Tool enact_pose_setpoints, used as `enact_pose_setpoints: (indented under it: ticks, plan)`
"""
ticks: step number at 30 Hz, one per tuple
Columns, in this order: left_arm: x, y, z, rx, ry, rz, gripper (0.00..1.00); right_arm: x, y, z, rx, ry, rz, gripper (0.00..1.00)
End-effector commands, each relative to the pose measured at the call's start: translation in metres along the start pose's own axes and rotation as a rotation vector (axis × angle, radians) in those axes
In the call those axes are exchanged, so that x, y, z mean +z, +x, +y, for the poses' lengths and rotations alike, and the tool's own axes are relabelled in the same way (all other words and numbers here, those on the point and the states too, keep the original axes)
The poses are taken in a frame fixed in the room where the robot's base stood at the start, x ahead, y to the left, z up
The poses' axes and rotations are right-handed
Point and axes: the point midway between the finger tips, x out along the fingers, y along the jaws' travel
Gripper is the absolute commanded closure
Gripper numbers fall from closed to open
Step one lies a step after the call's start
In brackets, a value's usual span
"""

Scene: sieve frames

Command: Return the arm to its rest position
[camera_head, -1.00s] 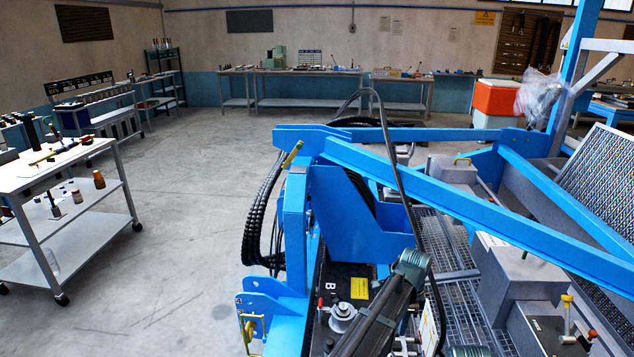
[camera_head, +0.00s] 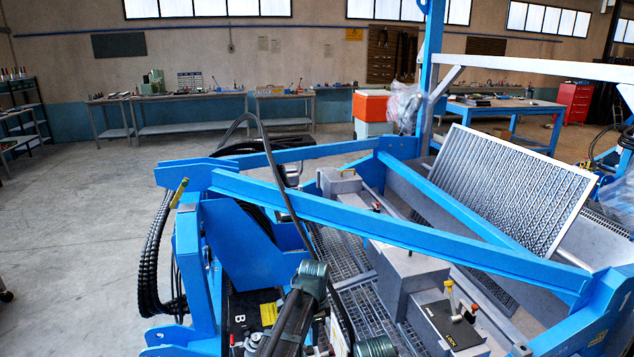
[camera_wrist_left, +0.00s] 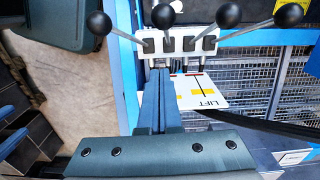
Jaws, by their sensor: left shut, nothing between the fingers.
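My left gripper (camera_wrist_left: 160,84) shows in the left wrist view as two blue-grey fingers shut together with nothing between them. Its tips lie just below a white lever panel (camera_wrist_left: 186,45) in the picture; whether they touch it I cannot tell. Several levers with black knobs (camera_wrist_left: 228,15) stand up from the panel. A white plate marked LIFT (camera_wrist_left: 204,92) is to the right of the fingers. In the head view a dark arm link with grey-green ends, which seems mine, rises from the bottom edge; the fingers cannot be made out there. My right gripper is not seen.
The blue machine frame (camera_head: 390,229) and its long diagonal beam fill the head view's middle. A black hose (camera_head: 287,195) arches over it. A tilted mesh screen (camera_head: 513,185) stands at right. Clear floor (camera_head: 75,250) lies to the left; workbenches (camera_head: 190,128) line the back wall.

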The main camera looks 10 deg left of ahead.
Motion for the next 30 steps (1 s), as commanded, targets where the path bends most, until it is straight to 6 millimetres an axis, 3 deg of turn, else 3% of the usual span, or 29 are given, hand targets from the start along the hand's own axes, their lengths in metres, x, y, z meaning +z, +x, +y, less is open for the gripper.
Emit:
enact_pose_setpoints:
  ticks: [9,15,20,30]
  plan:
    - [0.025,-0.001,0.146,-0.023,-0.463,-0.061,1.00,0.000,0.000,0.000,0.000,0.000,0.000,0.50]
    - [0.043,-0.001,0.203,-0.052,-0.714,-0.084,1.00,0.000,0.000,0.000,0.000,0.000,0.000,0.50]
    - [0.049,-0.001,0.218,-0.064,-0.800,-0.090,1.00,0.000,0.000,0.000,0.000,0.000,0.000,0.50]
    - [0.048,-0.001,0.217,-0.065,-0.810,-0.090,1.00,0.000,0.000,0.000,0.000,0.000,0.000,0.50]
